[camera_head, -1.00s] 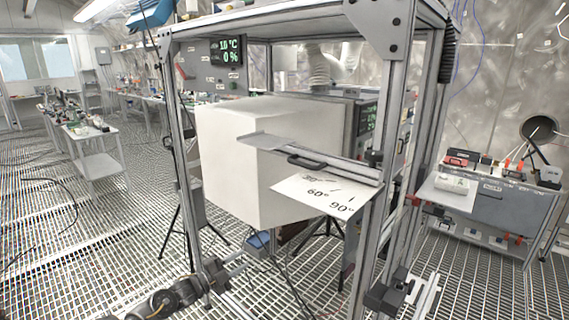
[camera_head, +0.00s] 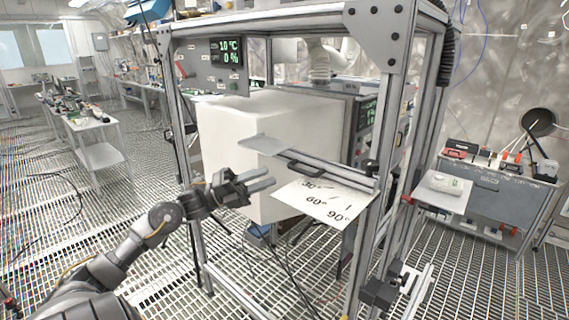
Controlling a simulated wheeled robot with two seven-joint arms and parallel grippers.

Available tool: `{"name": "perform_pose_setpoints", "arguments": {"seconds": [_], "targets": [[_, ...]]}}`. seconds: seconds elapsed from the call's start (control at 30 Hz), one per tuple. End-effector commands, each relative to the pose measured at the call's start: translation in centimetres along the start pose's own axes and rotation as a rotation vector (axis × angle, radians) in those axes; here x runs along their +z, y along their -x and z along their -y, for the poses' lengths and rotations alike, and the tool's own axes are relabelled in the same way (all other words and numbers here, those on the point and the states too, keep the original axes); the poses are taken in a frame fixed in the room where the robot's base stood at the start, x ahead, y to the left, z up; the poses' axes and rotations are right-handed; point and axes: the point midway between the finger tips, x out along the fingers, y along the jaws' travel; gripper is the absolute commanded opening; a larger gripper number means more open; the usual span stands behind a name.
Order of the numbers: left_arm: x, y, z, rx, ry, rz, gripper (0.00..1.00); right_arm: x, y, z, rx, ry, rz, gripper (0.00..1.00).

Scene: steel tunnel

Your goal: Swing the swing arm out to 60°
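The swing arm (camera_head: 335,176) is a grey metal bar with a flat plate at its left end and a dark handle (camera_head: 305,170) on it. It lies along the front of a white block, hinged at the frame's right post. A white angle card (camera_head: 322,205) below it reads 30°, 60° and 90°; the bar lies behind the 30° mark. My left gripper (camera_head: 262,182) is in front of the block, left of the handle and below the plate. Its two fingers point right and are apart, with nothing seen between them. My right gripper is not in view.
The aluminium frame (camera_head: 181,140) surrounds the white block (camera_head: 222,130), with its left post beside my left arm. A clamp (camera_head: 385,292) sits on the lower right rail. A grey workbench (camera_head: 490,195) stands at right. Open grating floor lies to the left.

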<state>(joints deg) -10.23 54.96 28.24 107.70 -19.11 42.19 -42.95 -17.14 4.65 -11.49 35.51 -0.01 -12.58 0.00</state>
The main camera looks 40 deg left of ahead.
Motion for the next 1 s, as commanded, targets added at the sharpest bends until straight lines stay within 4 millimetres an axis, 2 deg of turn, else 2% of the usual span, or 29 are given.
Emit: {"name": "perform_pose_setpoints", "arguments": {"seconds": [0.03, 0.1, 0.3, 0.5, 0.77, 1.0], "targets": [[0.3, -1.3, 0.6, -0.003, -0.002, -0.001, 0.33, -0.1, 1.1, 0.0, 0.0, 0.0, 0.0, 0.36], [0.3, -2.6, 0.6, -0.004, -0.001, 0.0, 0.33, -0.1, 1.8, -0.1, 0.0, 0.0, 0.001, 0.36], [0.2, -5.3, 0.3, -0.002, 0.001, 0.001, 0.33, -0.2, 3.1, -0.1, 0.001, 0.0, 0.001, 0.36], [0.1, -6.3, 0.0, 0.001, 0.001, 0.001, 0.33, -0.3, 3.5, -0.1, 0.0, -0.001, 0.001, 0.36], [0.0, -6.3, -0.1, 0.001, 0.0, 0.001, 0.33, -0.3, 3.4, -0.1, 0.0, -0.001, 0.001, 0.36], [0.0, -6.3, 0.0, 0.001, 0.0, 0.002, 0.01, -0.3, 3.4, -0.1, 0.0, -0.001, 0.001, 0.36]]}}
